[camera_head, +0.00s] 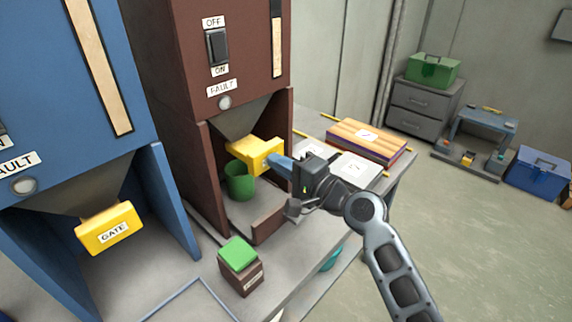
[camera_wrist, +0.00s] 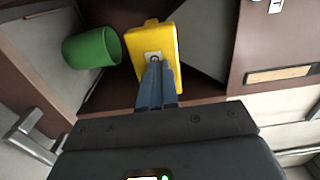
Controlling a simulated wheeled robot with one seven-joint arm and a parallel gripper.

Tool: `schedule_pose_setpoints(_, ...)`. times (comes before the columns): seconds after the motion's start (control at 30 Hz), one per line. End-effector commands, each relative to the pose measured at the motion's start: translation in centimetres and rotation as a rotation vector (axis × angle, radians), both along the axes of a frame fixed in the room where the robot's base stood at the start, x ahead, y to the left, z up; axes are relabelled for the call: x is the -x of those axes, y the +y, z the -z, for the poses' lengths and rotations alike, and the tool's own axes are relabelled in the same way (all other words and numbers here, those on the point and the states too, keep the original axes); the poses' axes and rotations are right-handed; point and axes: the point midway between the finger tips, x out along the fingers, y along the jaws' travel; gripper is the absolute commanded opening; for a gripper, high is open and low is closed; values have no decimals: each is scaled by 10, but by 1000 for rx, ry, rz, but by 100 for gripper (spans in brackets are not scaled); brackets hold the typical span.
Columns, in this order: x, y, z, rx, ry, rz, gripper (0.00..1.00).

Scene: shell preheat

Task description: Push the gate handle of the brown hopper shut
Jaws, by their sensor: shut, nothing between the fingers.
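The brown hopper (camera_head: 166,62) stands in the middle of the head view. Its yellow gate handle (camera_head: 254,154) sits under the grey funnel (camera_head: 237,122). The handle also shows in the wrist view (camera_wrist: 155,42). My gripper (camera_head: 272,162) is shut with nothing between its fingers. Its fingertips, which also show in the wrist view (camera_wrist: 155,68), are at the front face of the handle; they look to be touching it or very close. A green cup (camera_head: 238,182) stands below the handle inside the hopper's bay, and also shows in the wrist view (camera_wrist: 90,48).
A blue hopper (camera_head: 60,70) with its own yellow gate handle (camera_head: 109,229) stands at the left. A small brown box with a green top (camera_head: 238,255) sits in front of the brown hopper. Boards (camera_head: 366,140) lie on the bench at the right.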

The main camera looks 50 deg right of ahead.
Motion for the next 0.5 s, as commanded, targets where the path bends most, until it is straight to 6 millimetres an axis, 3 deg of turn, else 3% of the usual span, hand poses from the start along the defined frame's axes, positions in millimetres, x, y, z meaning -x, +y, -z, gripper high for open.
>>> schedule_pose_setpoints(0.27,-2,0,0,0,-1,0,0)
schedule_pose_setpoints(0.5,-39,0,-2,0,-3,-1,0)
